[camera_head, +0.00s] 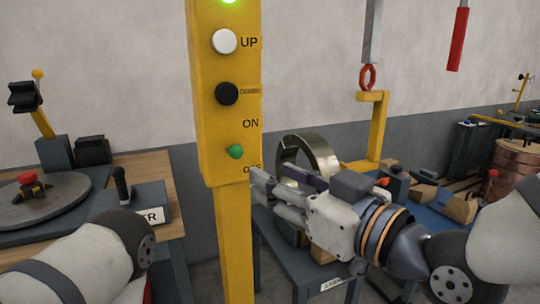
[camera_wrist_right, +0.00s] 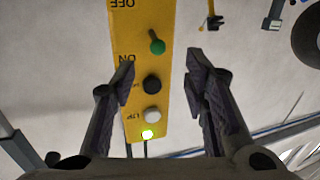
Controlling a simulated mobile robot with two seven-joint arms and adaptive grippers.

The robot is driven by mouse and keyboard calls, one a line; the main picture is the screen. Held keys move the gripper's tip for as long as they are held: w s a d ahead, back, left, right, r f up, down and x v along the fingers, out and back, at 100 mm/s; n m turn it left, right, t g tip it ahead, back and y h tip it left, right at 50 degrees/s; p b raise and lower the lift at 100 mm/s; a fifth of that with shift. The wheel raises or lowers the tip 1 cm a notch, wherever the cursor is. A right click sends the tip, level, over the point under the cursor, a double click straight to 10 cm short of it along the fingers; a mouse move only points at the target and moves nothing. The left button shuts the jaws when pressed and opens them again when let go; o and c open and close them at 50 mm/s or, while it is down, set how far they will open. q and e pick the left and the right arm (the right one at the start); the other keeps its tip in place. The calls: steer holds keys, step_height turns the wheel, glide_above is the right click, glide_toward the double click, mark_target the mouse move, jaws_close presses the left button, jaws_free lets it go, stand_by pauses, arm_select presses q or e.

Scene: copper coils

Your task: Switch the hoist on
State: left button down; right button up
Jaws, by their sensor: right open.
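The yellow hoist control box (camera_head: 210,110) stands upright in the head view. It carries a lit green lamp (camera_head: 229,1), a white UP button (camera_head: 224,41), a black DOWN button (camera_head: 227,93) and a green-tipped switch (camera_head: 236,151) between the ON and OFF labels. I cannot tell clearly which way the switch is set. My right gripper (camera_head: 264,188) is open and empty, just right of and below the switch in the head view. In the right wrist view the box appears upside down, with the switch (camera_wrist_right: 157,46) beyond the open fingers (camera_wrist_right: 158,76). My left gripper is out of view.
A yellow post (camera_head: 234,245) carries the box. A metal ring (camera_head: 310,152) stands behind my right gripper on a blue-grey stand. A wooden bench (camera_head: 150,170) with a round plate (camera_head: 40,208) is at left. A red hook (camera_head: 367,77) hangs at right.

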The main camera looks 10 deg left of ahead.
mark_target(236, 145)
steer(key=x, duration=0.8)
steer(key=b+x, duration=0.1)
steer(key=x, duration=0.3)
steer(key=shift+w+r, duration=0.2)
steer(key=shift+r, duration=0.2)
jaws_close()
steer(key=shift+s+r, duration=0.1)
steer(key=shift+r, duration=0.25)
steer(key=shift+r+g+h+p, duration=0.3)
steer(key=shift+g+p, duration=0.2)
steer(key=shift+p, duration=0.3)
steer(key=shift+f, duration=0.35)
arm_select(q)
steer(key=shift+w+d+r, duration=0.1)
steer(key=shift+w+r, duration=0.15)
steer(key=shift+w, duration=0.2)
arm_select(e)
jaws_free()
steer(key=shift+a, duration=0.1)
